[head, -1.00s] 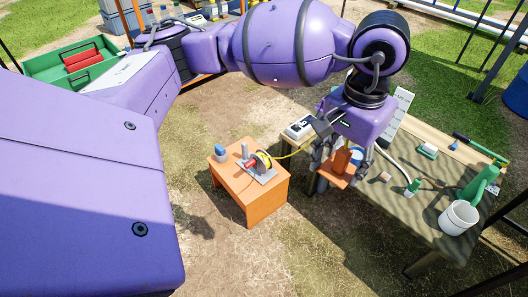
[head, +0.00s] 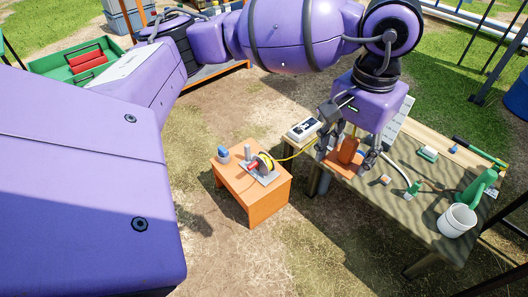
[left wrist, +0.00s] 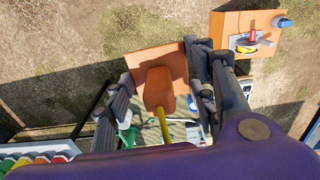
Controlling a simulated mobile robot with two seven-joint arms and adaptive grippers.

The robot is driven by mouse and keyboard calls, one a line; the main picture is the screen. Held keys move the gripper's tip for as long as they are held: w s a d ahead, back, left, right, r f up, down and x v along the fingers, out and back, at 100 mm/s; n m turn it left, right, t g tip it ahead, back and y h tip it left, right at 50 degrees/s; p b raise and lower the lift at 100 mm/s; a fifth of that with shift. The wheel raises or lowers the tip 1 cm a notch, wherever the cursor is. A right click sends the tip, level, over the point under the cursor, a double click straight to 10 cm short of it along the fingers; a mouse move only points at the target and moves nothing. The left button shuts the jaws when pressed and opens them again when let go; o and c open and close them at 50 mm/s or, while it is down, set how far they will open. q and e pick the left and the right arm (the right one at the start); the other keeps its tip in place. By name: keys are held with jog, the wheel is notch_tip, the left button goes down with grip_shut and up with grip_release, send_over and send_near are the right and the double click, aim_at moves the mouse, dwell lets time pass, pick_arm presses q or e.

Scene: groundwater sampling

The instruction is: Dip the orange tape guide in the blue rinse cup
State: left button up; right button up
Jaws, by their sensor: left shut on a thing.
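The orange tape guide (head: 348,150), an upright block on a flat orange plate, is held in my left gripper (head: 349,158). In the left wrist view the guide (left wrist: 160,90) sits between the fingers of the gripper (left wrist: 160,76). A yellow tape (head: 297,151) runs from a reel toward the guide. A small patch of blue (head: 361,153) shows just behind the guide, possibly the blue rinse cup, mostly hidden by the gripper. I cannot tell whether the guide touches it. My right gripper is out of view.
An orange stand (head: 258,203) carries the tape reel (head: 262,163) and a small blue item (head: 223,154). The wooden table (head: 402,208) holds a meter (head: 303,129), a white bucket (head: 457,220) and a green bottle (head: 478,188). Bare ground lies in front.

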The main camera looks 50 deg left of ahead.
aim_at(352, 139)
pick_arm(q)
jog(key=shift+r+p, duration=1.1)
jog(key=shift+r, duration=1.3)
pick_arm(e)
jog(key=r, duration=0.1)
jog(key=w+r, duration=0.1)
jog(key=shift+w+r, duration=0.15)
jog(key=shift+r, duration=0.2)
pick_arm(q)
jog(key=shift+f, duration=0.15)
